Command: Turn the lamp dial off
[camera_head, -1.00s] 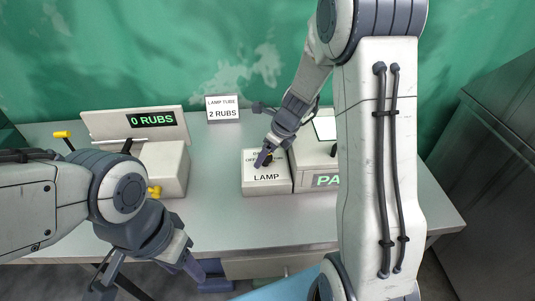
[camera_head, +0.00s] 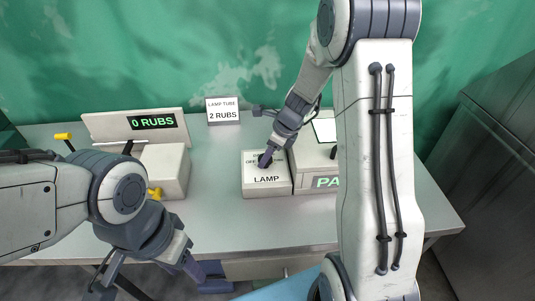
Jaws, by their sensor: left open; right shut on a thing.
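The lamp box (camera_head: 266,186), white and labelled LAMP, stands on the grey table near the middle. Its dial is on the sloped top face and is mostly hidden behind my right gripper (camera_head: 265,161). My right gripper comes down from the upper right and is shut on the dial at the top of the box. The dial's exact setting cannot be read. My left gripper (camera_head: 146,280) is open and empty, low at the left in front of the table's front edge, well apart from the lamp box.
A box with a "0 RUBS" display (camera_head: 152,122) and yellow-tipped levers stands at the left. A "LAMP TUBE 2 RUBS" sign (camera_head: 223,110) stands at the back. Another box with green lettering (camera_head: 325,183) adjoins the lamp box on the right. The table (camera_head: 222,215) is clear in the middle.

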